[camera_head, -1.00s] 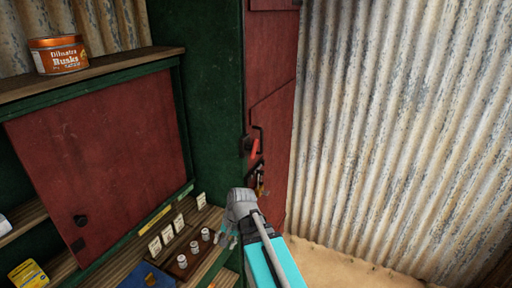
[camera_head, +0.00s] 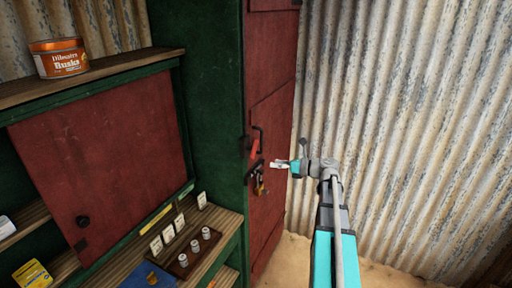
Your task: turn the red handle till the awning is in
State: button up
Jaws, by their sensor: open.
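The red handle (camera_head: 254,148) shows as a small red piece beside a dark bracket on the dark red panel at the edge of the green stall wall. My gripper (camera_head: 273,164) points left and is open, a little to the right of and below the red handle in the picture. It appears apart from the handle, with nothing between its fingers. I cannot make out the awning in this view.
Small dark and brass items (camera_head: 259,183) hang on the panel just below the handle. On the left are shelves with an orange tin (camera_head: 58,58), a red board (camera_head: 105,155) and a tray with white pots (camera_head: 194,246). Corrugated metal (camera_head: 410,110) stands behind my arm on the right.

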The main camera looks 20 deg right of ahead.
aim_at(254, 147)
jog(key=d+m, duration=0.1)
jog(key=d+r+m+t, duration=0.1)
jog(key=d+r, duration=0.1)
jog(key=d, duration=0.1)
jog(key=shift+s+d+r+m+t, duration=0.1)
jog(key=shift+s+r+m+t, duration=0.1)
jog(key=shift+m+t, duration=0.2)
jog(key=shift+w, duration=0.1)
jog(key=shift+x, duration=6.85)
jog(key=shift+f, duration=0.1)
grip_shut()
jog(key=shift+d, duration=0.2)
jog(key=shift+a, duration=0.2)
